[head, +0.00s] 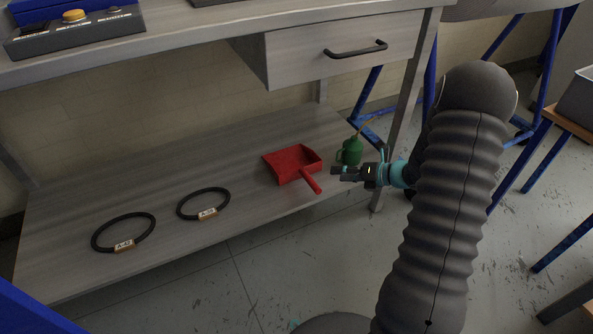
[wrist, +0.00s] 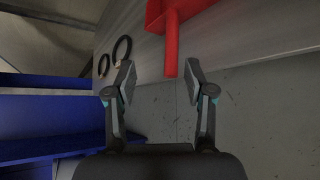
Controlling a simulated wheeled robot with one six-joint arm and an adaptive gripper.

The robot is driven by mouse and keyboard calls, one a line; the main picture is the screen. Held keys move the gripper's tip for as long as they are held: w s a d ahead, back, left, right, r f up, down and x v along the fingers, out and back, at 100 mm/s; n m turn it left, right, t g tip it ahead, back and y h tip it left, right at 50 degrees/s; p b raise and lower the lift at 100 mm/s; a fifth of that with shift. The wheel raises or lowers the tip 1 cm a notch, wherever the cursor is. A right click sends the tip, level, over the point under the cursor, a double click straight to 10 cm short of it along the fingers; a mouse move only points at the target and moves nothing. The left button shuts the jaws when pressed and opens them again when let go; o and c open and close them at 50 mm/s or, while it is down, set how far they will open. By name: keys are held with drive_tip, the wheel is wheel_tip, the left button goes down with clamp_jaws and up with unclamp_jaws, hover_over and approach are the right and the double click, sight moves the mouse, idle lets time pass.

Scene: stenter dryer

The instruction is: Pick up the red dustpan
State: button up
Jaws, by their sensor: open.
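The red dustpan (head: 293,162) lies on the lower grey shelf of the bench in the head view, its handle pointing toward the front edge. In the wrist view the red dustpan (wrist: 172,42) shows at the top, cut off by the frame, its handle pointing down toward the space between the fingertips. My gripper (head: 345,174) is just right of the handle in the head view. My gripper (wrist: 159,84) is open and empty in the wrist view, its fingers on either side of the line of the handle. Whether the handle end is between the fingertips in depth, I cannot tell.
A green can (head: 350,151) stands on the shelf behind my gripper. Two black rings with tags, one nearer the dustpan (head: 203,204) and one farther left (head: 124,232), lie on the shelf. A drawer (head: 340,50) and bench top overhang it. A bench leg (head: 400,130) stands close by.

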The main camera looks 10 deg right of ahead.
drive_tip(key=shift+m+t, duration=0.4)
drive_tip(key=shift+m, duration=0.5)
drive_tip(key=w+a+f, duration=0.2)
drive_tip(key=w+a+f+b, duration=0.1)
drive_tip(key=w+a+f, duration=0.1)
drive_tip(key=w+f, duration=0.1)
drive_tip(key=shift+f, duration=0.1)
drive_tip(key=shift+b+x, duration=0.4)
drive_tip(key=shift+x, duration=2.7)
clamp_jaws()
